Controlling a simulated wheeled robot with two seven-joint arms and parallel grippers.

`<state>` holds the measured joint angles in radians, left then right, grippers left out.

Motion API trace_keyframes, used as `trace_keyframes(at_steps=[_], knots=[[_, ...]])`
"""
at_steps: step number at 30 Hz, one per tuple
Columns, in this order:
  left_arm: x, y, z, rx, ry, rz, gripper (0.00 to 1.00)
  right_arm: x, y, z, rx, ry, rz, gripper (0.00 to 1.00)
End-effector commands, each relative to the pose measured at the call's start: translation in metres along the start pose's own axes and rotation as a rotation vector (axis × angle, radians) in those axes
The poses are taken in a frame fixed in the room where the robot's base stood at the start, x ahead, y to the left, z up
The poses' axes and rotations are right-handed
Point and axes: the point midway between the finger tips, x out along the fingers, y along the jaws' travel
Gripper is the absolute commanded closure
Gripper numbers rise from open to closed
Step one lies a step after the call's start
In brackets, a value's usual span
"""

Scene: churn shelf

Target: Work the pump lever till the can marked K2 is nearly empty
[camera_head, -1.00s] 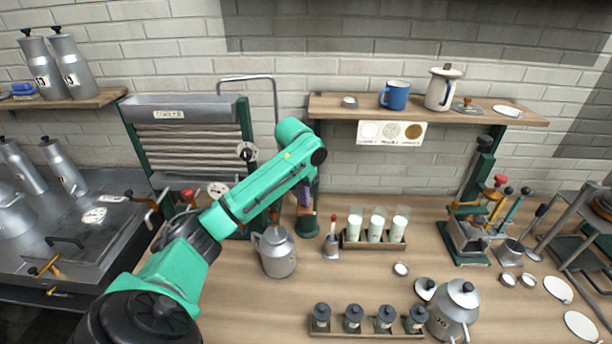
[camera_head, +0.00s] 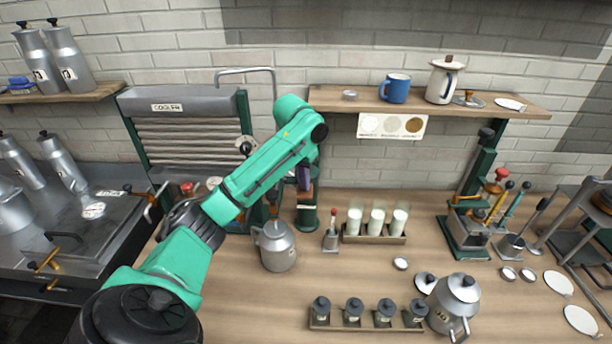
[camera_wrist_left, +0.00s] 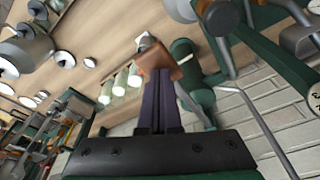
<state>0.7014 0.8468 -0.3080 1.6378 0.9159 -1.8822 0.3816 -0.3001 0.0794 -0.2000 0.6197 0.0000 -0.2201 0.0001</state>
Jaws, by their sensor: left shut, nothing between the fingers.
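My left gripper (camera_head: 304,184) is shut with nothing between its dark purple fingers, pointing down at the pump. In the left wrist view its fingertips (camera_wrist_left: 160,82) are at a brown wooden piece, apparently the pump lever (camera_wrist_left: 168,60); I cannot tell whether they touch. The green pump (camera_head: 307,221) stands on the counter, its upper part partly hidden by my gripper. A grey lidded can (camera_head: 275,246) stands just left of the pump; its small label is unreadable. Another grey can (camera_head: 455,303) stands front right. I cannot tell which is K2, nor any level inside.
A rack of three milk glasses (camera_head: 376,237) and a small red-handled tool (camera_head: 332,232) stand right of the pump. Several dark-lidded jars (camera_head: 353,310) sit on a front tray. The cooler (camera_head: 190,135) is behind my arm. The middle counter has free room.

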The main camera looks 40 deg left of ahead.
Motion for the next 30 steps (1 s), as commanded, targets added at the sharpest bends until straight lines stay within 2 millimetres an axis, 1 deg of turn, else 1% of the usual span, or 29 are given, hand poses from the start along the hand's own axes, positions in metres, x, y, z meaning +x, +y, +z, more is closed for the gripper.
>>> trace_keyframes(at_steps=[1,3,26,28,30], knots=[[0.007,0.000,0.002,0.000,0.000,0.000,1.00,0.004,0.000,0.000,0.000,0.000,0.000,0.48],[0.015,0.000,0.003,0.000,-0.001,0.001,1.00,0.007,0.000,0.001,0.000,0.000,0.000,0.48],[0.090,0.000,0.019,0.000,-0.005,0.001,1.00,0.027,0.000,0.002,0.000,0.000,0.000,0.48],[0.089,0.000,0.019,0.000,-0.003,0.001,1.00,0.026,0.000,0.002,0.000,0.000,0.001,0.48],[0.081,0.000,0.017,0.000,-0.002,0.001,1.00,0.017,0.000,0.001,0.000,0.000,0.001,0.48]])
